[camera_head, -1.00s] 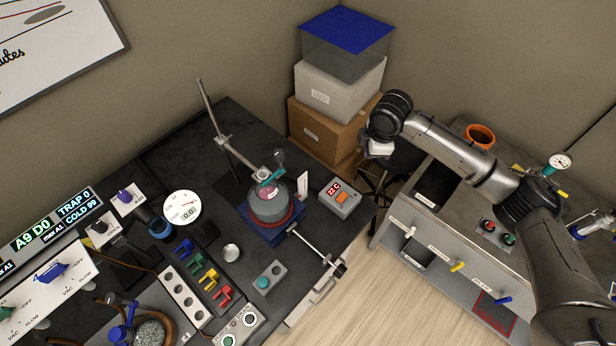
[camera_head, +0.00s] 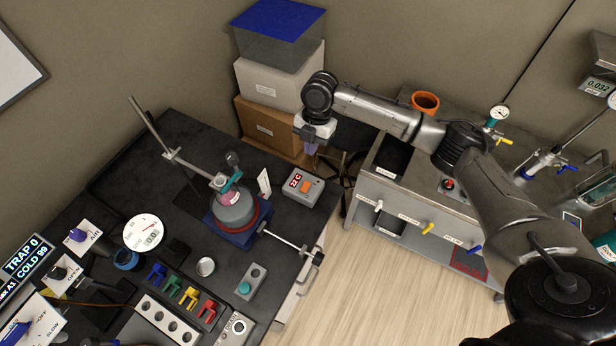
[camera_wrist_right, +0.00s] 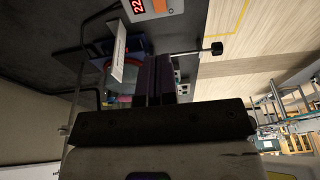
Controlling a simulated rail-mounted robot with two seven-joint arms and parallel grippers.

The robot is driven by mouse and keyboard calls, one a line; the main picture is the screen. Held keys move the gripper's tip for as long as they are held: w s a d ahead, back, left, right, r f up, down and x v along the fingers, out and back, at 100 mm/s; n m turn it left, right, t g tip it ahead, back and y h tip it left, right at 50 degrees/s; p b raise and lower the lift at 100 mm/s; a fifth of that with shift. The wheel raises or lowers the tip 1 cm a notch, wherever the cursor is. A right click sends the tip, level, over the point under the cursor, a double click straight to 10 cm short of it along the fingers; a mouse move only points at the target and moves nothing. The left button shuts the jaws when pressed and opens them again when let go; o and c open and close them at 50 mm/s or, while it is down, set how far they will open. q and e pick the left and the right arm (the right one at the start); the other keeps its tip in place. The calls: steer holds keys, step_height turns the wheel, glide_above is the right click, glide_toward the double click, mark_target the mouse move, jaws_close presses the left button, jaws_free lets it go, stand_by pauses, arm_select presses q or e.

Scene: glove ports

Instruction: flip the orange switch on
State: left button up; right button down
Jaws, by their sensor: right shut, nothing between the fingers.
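The orange switch (camera_head: 305,187) sits on top of a small grey control box (camera_head: 312,197), beside a red digital display (camera_head: 295,180). The box stands at the right edge of the black bench. I cannot tell the switch's position. My right gripper (camera_head: 311,151) hangs fingers down above and behind the box in the head view, apart from it, shut and empty. In the right wrist view the dark purple fingers (camera_wrist_right: 158,80) are together, and part of the box (camera_wrist_right: 148,13) shows at the top edge. My left gripper is not in view.
A flask in a blue-based stirrer (camera_head: 235,215) with a clamp stand is left of the box. A white card (camera_head: 264,182) stands between them. Stacked boxes (camera_head: 275,90) are behind. A grey cabinet (camera_head: 400,205) with coloured valves stands right, across a floor gap.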

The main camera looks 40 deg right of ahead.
mark_target(307, 184)
steer(key=shift+f, duration=0.1)
steer(key=x, duration=0.8)
steer(key=d+x, duration=0.1)
steer(key=x, duration=0.3)
steer(key=shift+w+a+f, duration=0.1)
steer(key=shift+w+f, duration=0.05)
steer(key=shift+f, duration=0.15)
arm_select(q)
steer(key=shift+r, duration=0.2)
arm_select(e)
steer(key=shift+f, duration=0.65)
